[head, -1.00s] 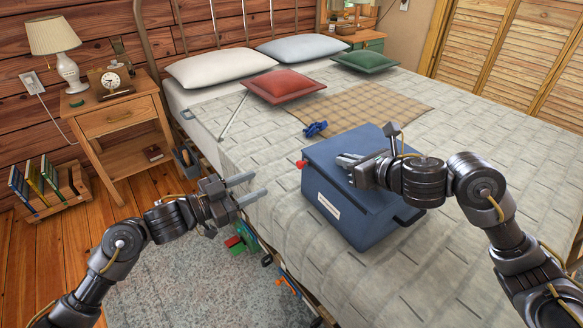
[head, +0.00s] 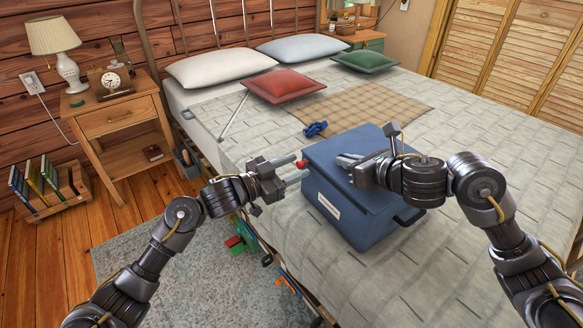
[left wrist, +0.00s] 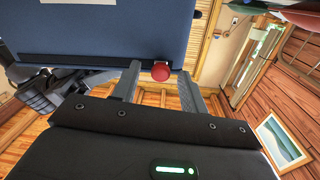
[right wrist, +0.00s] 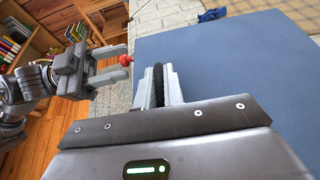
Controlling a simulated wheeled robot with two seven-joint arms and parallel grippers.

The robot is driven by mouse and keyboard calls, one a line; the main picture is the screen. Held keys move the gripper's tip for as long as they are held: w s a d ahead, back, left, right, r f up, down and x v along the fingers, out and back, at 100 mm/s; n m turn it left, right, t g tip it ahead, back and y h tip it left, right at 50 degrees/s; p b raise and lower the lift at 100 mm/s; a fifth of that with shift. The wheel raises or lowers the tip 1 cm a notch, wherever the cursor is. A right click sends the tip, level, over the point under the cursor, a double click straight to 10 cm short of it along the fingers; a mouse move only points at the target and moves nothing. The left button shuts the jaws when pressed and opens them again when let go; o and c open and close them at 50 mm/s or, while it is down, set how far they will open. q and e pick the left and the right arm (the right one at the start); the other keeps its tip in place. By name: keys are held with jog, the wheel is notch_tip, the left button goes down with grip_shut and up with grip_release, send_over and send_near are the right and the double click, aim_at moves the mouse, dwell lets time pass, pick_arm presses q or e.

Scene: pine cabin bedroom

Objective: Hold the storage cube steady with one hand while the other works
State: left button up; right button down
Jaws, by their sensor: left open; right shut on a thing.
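The storage cube (head: 345,215) is a dark blue box with a lid and a white label, on the near edge of the bed. A red knob (head: 301,164) sticks out at its left side, near the lid. My left gripper (head: 291,169) is open beside that side. In the left wrist view the red knob (left wrist: 160,71) shows between the spread fingertips (left wrist: 158,73), apart from both. My right gripper (head: 345,160) is over the lid. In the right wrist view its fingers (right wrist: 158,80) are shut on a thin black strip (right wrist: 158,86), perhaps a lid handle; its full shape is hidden.
A small blue object (head: 316,129) lies on the bed behind the cube, by a plaid blanket (head: 365,112). A red pillow (head: 284,86) lies further back. The nightstand (head: 117,118) stands at left. Bare bedspread lies right of the cube.

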pick_arm(q)
grip_shut()
jog(key=s+d, duration=0.3)
jog(key=s, duration=0.2)
jog(key=s+d, duration=0.4)
jog(key=s, duration=0.1)
jog(key=s+d, duration=0.4)
jog(key=s, duration=0.2)
jog(key=shift+d, duration=0.25)
grip_release()
jog(key=shift+w, duration=0.1)
jog(key=shift+a, duration=0.15)
jog(key=v, duration=1.2)
